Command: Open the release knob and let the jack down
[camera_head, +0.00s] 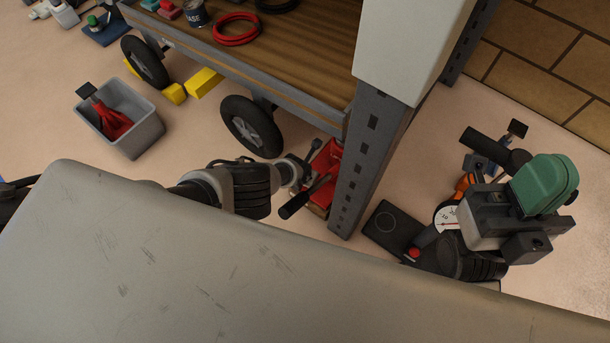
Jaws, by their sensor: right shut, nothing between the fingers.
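The red jack (323,162) is low beside the cart's metal corner post, partly hidden by the post and my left arm. A short lever with a black grip (293,206) shows in front of it. I cannot pick out the release knob. My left gripper (299,173) reaches in from the left, close to the jack; its fingers are too small and overlapped to tell open from shut, or whether they touch anything. My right gripper (507,222) is at the right, well away from the jack, shut and empty.
A wheeled cart with a wooden deck (310,60) carries a red cable ring (237,29) and a can (196,14). Yellow chocks (203,82) and a grey bin (143,135) stand left. A dial gauge (446,218) is near my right gripper. A scuffed grey panel (200,260) blocks the foreground.

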